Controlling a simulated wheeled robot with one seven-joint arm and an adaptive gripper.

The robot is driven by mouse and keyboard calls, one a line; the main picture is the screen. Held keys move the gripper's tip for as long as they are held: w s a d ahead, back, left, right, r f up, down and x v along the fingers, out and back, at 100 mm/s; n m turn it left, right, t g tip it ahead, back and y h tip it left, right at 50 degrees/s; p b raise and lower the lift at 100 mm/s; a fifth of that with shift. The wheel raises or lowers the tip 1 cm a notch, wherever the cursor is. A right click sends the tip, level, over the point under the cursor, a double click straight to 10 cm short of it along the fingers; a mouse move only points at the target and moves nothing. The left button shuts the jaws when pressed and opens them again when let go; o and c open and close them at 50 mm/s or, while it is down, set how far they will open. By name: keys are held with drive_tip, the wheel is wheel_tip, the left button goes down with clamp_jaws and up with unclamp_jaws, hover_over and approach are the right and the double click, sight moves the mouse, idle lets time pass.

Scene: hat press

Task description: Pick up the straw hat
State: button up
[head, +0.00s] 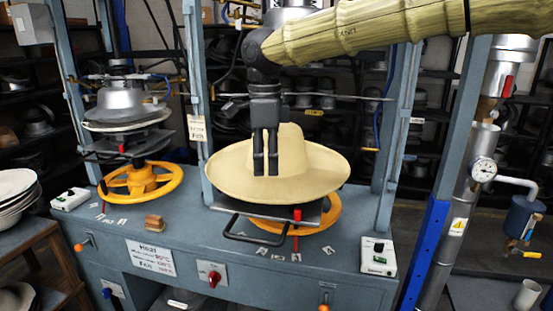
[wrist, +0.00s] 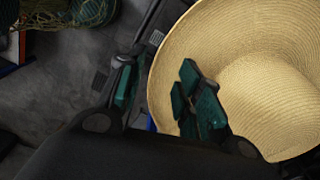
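The straw hat (head: 318,178), pale tan with a wide round brim and a rounded crown, rests on the right-hand press, above its dark plate. My gripper (head: 265,173) points down in front of the crown in the head view, its fingers overlapping the near brim. In the wrist view the hat (wrist: 240,35) fills the right side. There my gripper (wrist: 160,88) is open, with one finger over the brim and the other outside the brim's edge. Nothing is held. I cannot tell whether a finger touches the hat.
The blue press bench (head: 330,250) has upright posts (head: 197,100) on both sides of the hat. A yellow handwheel (head: 322,215) and a black handle (head: 245,236) sit below it. A second press with a yellow wheel (head: 120,182) stands left. Stacked hats (head: 15,192) lie far left.

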sight(271, 198)
drive_tip(key=f, duration=0.1)
drive_tip(key=d+f, duration=0.1)
drive_tip(key=f, duration=0.1)
drive_tip(key=shift+s+d+f, duration=0.1)
drive_tip(key=shift+f, duration=0.1)
drive_tip(key=shift+f+p, duration=1.2)
drive_tip(key=shift+f, duration=1.5)
clamp_jaws()
